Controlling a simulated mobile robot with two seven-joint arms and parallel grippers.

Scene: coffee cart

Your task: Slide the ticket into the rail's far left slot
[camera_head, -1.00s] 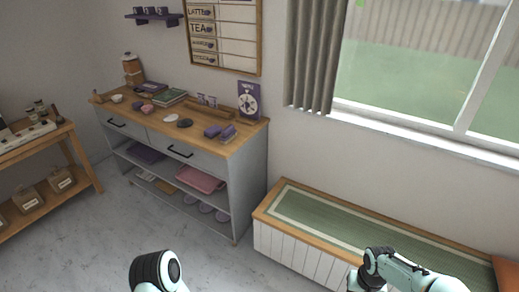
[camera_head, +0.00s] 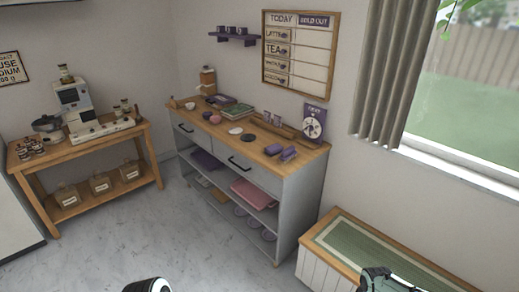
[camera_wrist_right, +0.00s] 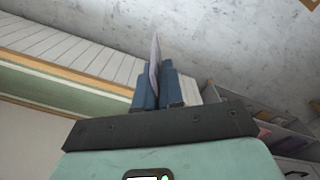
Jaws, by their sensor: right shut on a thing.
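My right gripper (camera_wrist_right: 157,88) shows in the right wrist view with its blue fingers shut on a thin, pale ticket (camera_wrist_right: 155,58). The ticket stands edge-on between the fingers and sticks out beyond them; its face is barely visible. In the head view, a low wooden strip that looks like the rail (camera_head: 287,131) lies along the back of the cabinet top, with small cards standing by its left part. Its separate slots are too small to make out. My right gripper is far from it.
The grey cabinet's wooden top (camera_head: 225,137) also carries purple boxes (camera_head: 288,154), books (camera_head: 237,111), bowls and a purple sign (camera_head: 313,123). A green-topped bench (camera_head: 375,252) stands at right, a coffee table (camera_head: 95,138) at left. The floor (camera_head: 200,245) before the cabinet is clear.

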